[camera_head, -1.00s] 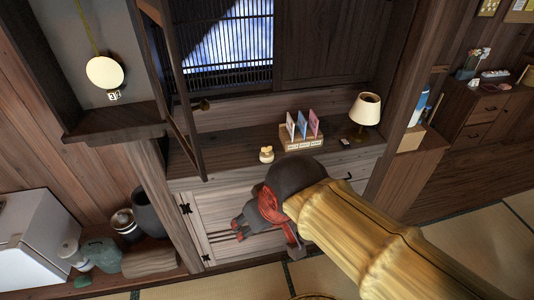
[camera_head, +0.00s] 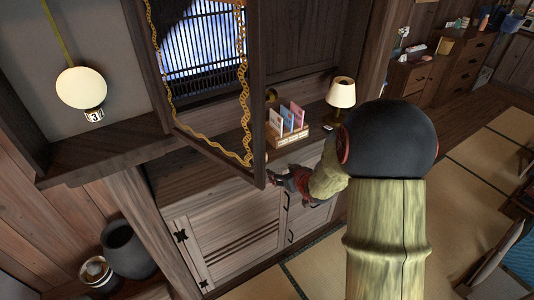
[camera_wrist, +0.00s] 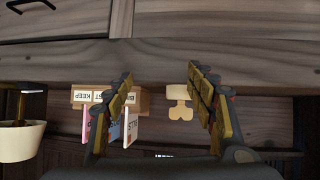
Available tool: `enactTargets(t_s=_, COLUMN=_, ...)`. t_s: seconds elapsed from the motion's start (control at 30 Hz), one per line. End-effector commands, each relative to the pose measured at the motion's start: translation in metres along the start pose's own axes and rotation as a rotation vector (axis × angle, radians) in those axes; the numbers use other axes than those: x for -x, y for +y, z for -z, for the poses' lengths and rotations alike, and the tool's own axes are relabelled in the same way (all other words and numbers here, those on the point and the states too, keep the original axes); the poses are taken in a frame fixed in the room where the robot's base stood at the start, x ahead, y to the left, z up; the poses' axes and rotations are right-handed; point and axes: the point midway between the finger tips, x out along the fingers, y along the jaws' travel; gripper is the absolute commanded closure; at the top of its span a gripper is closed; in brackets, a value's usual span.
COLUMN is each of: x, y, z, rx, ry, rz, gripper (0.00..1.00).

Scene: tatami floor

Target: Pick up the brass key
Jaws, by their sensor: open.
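I cannot make out a brass key in either view. My gripper (camera_head: 283,178) is in front of the wooden cabinet (camera_head: 228,220), near its top edge and beside the lower corner of a framed panel. In the wrist view my gripper (camera_wrist: 160,76) is open, with its two fingers well apart and nothing held between them. A small cream object (camera_wrist: 179,104) shows in the gap, nearer the right finger, on the wooden cabinet top. It appears apart from the fingers.
A wooden card holder (camera_head: 287,136) with several coloured cards and a lamp (camera_head: 341,93) stand on the cabinet top. The framed panel with gold chain-like trim (camera_head: 258,90) juts out close to my gripper. A dark pot (camera_head: 127,248) stands lower left. Tatami floor (camera_head: 330,262) lies below.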

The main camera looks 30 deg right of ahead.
Motion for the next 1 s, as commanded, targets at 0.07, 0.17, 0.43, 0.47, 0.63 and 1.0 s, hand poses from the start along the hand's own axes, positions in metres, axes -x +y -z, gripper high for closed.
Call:
enactTargets(t_s=0.07, x=0.0, y=-0.011, z=0.036, rx=0.01, ry=0.116, rz=0.05, gripper=0.44)
enactTargets(t_s=0.17, x=0.005, y=-0.024, z=0.063, rx=0.006, ry=0.213, rz=0.099, gripper=0.44)
enactTargets(t_s=0.43, x=-0.002, y=-0.032, z=0.083, rx=-0.024, ry=0.28, rz=0.13, gripper=0.44)
enactTargets(t_s=0.47, x=-0.005, y=-0.033, z=0.083, rx=-0.024, ry=0.279, rz=0.13, gripper=0.44)
enactTargets(t_s=0.63, x=-0.018, y=-0.035, z=0.087, rx=-0.023, ry=0.279, rz=0.129, gripper=0.44)
enactTargets(t_s=1.0, x=-0.062, y=-0.04, z=0.096, rx=-0.023, ry=0.277, rz=0.128, gripper=0.44)
